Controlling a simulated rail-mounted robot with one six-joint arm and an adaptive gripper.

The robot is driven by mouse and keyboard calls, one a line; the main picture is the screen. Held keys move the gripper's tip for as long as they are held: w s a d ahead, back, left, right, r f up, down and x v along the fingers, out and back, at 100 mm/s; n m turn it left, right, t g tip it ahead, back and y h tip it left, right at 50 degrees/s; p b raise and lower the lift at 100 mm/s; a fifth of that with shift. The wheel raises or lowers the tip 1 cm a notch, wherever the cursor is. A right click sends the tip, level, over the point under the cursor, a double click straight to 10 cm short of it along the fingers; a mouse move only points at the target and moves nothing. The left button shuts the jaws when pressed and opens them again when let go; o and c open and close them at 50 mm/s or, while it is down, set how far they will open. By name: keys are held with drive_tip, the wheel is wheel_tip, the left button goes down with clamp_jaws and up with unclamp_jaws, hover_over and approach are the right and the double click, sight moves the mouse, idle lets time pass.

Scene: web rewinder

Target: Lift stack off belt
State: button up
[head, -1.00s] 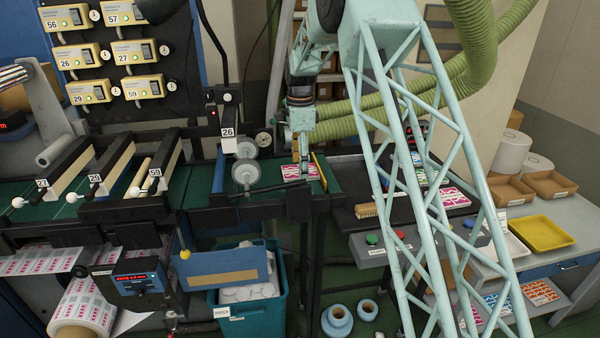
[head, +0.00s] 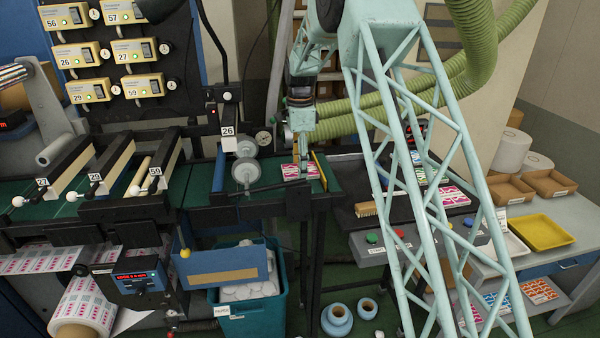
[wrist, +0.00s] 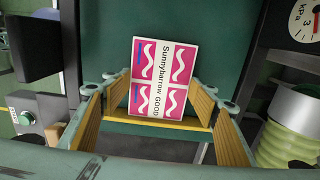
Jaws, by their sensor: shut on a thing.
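The stack (head: 288,171) is a block of pink and white printed labels at the right end of the green belt (head: 205,180). In the wrist view the stack (wrist: 151,78) shows its top label, "Sunnybarrow GOOD", with white waves on pink. My gripper (head: 303,170) points down over it in the head view. In the wrist view my gripper (wrist: 162,88) has a wood-coloured finger on each side of the stack and is shut on it. Whether the stack's underside touches the belt cannot be told.
A yellow bar (head: 319,172) stands at the belt's end, just right of the stack. Grey rollers (head: 246,160) stand to its left. A dark tray (head: 350,190) with more label stacks and a brush (head: 367,209) lies to the right. A green hose (wrist: 285,146) is close by.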

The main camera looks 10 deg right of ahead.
drive_tip(key=shift+r, duration=0.2)
drive_tip(key=shift+r+b, duration=0.45)
drive_tip(key=shift+r, duration=1.15)
drive_tip(key=s+d+b, duration=0.1)
drive_tip(key=s+d, duration=0.1)
drive_tip(key=s, duration=0.2)
drive_tip(key=s+d+r+b, duration=0.1)
drive_tip(key=s+d, duration=0.2)
drive_tip(key=s, duration=0.2)
drive_tip(key=s+d+b, duration=0.1)
drive_tip(key=s+d, duration=0.2)
drive_tip(key=s, duration=0.1)
drive_tip(key=shift+s+d+r, duration=0.2)
drive_tip(key=shift+s, duration=0.05)
